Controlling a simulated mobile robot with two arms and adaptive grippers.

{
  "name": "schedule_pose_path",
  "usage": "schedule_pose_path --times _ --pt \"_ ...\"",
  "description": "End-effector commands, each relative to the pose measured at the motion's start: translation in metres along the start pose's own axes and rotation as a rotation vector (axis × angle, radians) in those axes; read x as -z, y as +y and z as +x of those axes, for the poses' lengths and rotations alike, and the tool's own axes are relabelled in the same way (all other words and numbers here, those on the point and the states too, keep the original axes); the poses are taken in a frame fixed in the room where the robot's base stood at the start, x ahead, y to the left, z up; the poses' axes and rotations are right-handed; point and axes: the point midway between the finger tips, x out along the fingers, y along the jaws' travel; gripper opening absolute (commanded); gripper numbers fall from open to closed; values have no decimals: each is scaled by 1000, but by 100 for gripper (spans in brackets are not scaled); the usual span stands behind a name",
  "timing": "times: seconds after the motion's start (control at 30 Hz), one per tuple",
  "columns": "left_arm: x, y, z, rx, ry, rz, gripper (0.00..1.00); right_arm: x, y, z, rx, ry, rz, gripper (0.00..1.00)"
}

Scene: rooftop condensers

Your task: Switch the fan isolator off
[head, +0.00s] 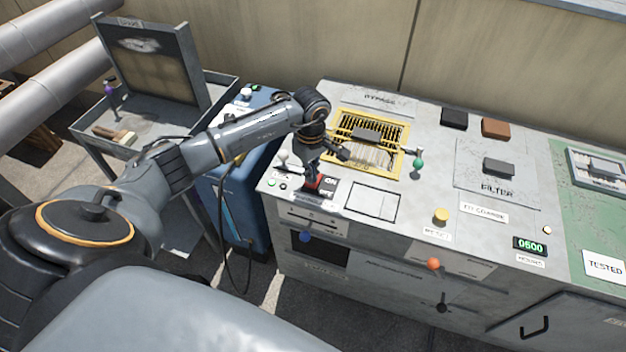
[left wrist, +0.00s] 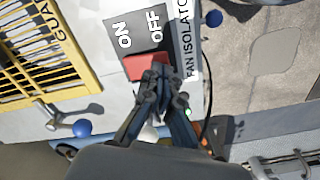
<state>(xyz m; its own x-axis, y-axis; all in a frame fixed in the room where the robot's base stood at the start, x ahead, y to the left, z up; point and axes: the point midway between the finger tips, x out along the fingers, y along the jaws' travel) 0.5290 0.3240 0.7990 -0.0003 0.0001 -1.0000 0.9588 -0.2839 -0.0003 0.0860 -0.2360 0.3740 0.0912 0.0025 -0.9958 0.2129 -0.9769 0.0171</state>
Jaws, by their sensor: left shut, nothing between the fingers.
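The fan isolator is a dark plate marked ON and OFF (left wrist: 127,35) with a red rocker (left wrist: 146,66) below the lettering and a "FAN ISOLATOR" label (left wrist: 188,65) beside it. In the head view its red part (head: 326,184) shows just beside my gripper. My left gripper (left wrist: 160,74) is shut and empty, its tips over the OFF-side end of the rocker. I cannot tell if they touch it. They hide that end, and which way the rocker is tipped is unclear. In the head view my left gripper (head: 313,181) points down at the panel. My right gripper is not in view.
A yellow guard frame (head: 405,128) lies behind the isolator, with a green-knobbed lever (head: 418,163) at its right. A blue knob (head: 305,236) is on the bench front. A blue cabinet (head: 232,199) and a grey cart (head: 160,135) stand left. A yellow button (head: 441,215) is to the right.

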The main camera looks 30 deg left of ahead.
Motion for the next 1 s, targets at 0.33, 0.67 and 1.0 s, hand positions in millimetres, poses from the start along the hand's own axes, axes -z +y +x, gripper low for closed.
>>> schedule_pose_path --times 0.33,0.67,1.0 --pt "0 0 6 0 0 -1 0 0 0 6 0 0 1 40" --pt "0 0 11 0 0 -1 0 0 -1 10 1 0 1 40" --pt "0 0 16 0 0 -1 0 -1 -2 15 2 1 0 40"
